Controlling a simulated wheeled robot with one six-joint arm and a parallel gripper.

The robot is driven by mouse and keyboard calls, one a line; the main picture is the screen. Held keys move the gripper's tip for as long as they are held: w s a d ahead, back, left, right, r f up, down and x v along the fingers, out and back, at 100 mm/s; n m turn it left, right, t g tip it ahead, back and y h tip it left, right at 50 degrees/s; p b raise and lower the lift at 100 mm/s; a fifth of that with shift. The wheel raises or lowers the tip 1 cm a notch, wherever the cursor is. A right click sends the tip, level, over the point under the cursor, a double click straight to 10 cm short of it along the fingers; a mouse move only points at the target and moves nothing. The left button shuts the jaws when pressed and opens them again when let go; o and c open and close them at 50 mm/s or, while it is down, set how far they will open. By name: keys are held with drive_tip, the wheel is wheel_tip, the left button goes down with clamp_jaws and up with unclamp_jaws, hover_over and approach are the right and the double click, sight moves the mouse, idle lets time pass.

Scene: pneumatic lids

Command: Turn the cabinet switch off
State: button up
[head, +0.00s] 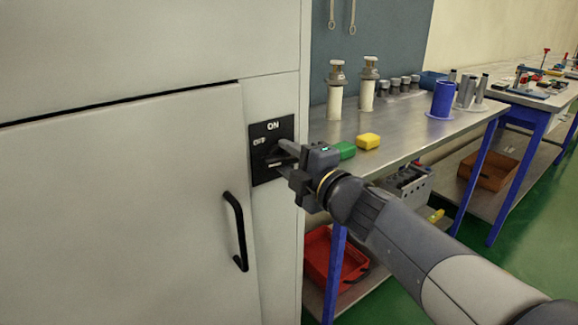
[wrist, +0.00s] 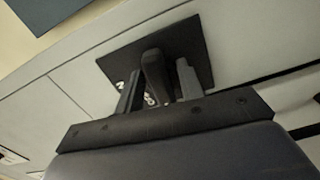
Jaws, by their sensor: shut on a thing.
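The cabinet (head: 150,190) is pale grey and fills the left of the head view. Its black switch plate (head: 262,165) is marked ON at the top and OFF at the upper left. My gripper (head: 281,152) is at the plate, with its fingers reaching to the switch. In the wrist view the dark switch handle (wrist: 155,75) stands between the two fingers of my gripper (wrist: 158,88), which is shut on it. The plate (wrist: 185,45) shows behind. The handle's exact angle is largely hidden by the fingers in the head view.
A black door handle (head: 236,232) sticks out below and left of the switch. A metal workbench (head: 405,150) stands right of the cabinet, with a green block (head: 345,150), a yellow block (head: 368,141) and a blue cup (head: 442,100). A red bin (head: 325,260) is underneath.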

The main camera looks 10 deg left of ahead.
drive_tip(key=shift+n, duration=0.6)
drive_tip(key=o, duration=0.6)
drive_tip(key=shift+s, duration=0.1)
drive_tip(key=shift+p+v, duration=1)
drive_tip(key=shift+v, duration=4.35)
drive_tip(key=shift+a, duration=0.1)
